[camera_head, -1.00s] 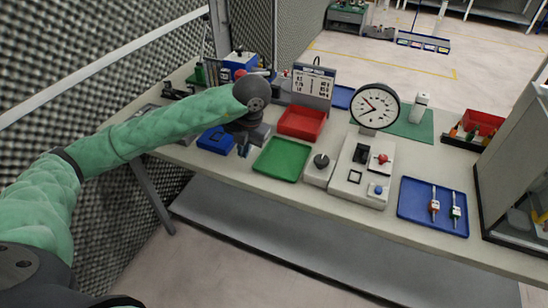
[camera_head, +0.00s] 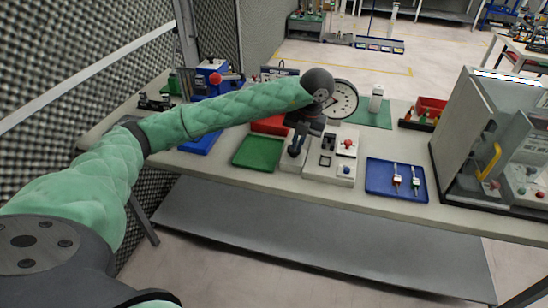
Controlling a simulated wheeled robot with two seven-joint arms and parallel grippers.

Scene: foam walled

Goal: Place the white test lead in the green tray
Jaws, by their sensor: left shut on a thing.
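My left gripper (camera_head: 296,151) hangs pointing down over the small pale box (camera_head: 291,164), just right of the green tray (camera_head: 259,153). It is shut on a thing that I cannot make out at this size. The green tray lies flat on the bench and looks empty. I cannot pick out the white test lead for certain. Two leads, one with a red part (camera_head: 397,180) and one with a green part (camera_head: 416,182), lie side by side in the blue tray (camera_head: 381,189) to the right. My right gripper is not in view.
A pale control box (camera_head: 318,172) stands right of the gripper. A cabinet (camera_head: 464,125) closes the right side. Bare bench shows along the front edge.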

